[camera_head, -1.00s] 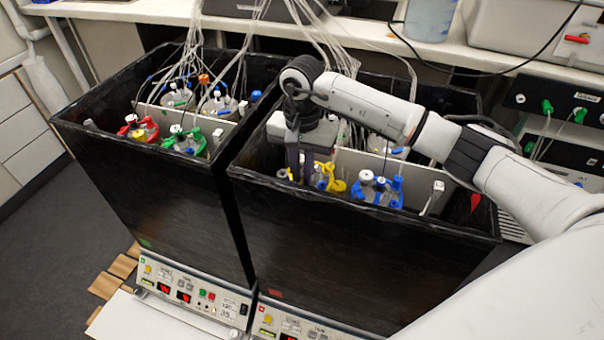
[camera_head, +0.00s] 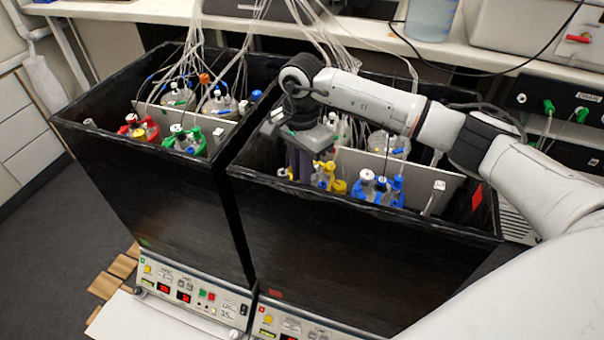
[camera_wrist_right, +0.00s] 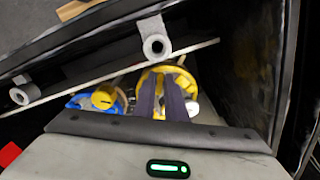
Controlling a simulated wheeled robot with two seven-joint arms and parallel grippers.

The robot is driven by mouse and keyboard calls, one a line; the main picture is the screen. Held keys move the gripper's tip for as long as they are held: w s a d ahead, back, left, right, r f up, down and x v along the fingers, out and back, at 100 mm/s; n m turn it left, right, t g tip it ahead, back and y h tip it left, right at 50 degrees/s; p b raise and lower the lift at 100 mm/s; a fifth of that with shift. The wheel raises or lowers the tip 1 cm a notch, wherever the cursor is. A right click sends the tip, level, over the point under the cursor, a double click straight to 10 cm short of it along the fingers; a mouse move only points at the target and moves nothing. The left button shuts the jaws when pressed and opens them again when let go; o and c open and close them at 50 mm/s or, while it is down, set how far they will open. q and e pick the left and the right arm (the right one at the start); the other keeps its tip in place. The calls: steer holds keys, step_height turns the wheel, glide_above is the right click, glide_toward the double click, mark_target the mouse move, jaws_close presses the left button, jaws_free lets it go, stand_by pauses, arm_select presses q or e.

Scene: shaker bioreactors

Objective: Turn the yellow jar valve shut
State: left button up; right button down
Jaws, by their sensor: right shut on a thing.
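The yellow jar (camera_head: 329,180) stands in the front left of the right black box, beside the blue jar (camera_head: 382,188). In the right wrist view the yellow jar's ring-shaped top (camera_wrist_right: 150,78) lies right at my fingers, with a yellow knob (camera_wrist_right: 104,97) over blue parts beside it. My right gripper (camera_head: 303,172) points down into the box at the left side of the yellow jar. In the right wrist view the right gripper (camera_wrist_right: 163,95) has its two dark fingers close together over the yellow top. My left gripper is not in view.
The right box (camera_head: 350,225) has high black walls close around my right gripper. A pale divider plate (camera_head: 425,178) crosses it. The left box (camera_head: 150,190) holds jars with red and green tops. Several tubes (camera_head: 330,35) hang from above at the back.

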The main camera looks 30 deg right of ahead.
steer(key=m, duration=0.6)
steer(key=shift+w+r+m, duration=0.1)
steer(key=shift+w+m, duration=0.1)
steer(key=shift+m, duration=0.1)
steer(key=m, duration=0.3)
steer(key=shift+d, duration=0.1)
steer(key=shift+w+m+p, duration=0.1)
steer(key=shift+m+p, duration=0.3)
steer(key=shift+m, duration=1.1)
steer(key=c, duration=1.8)
jaws_free()
steer(key=shift+c, duration=0.2)
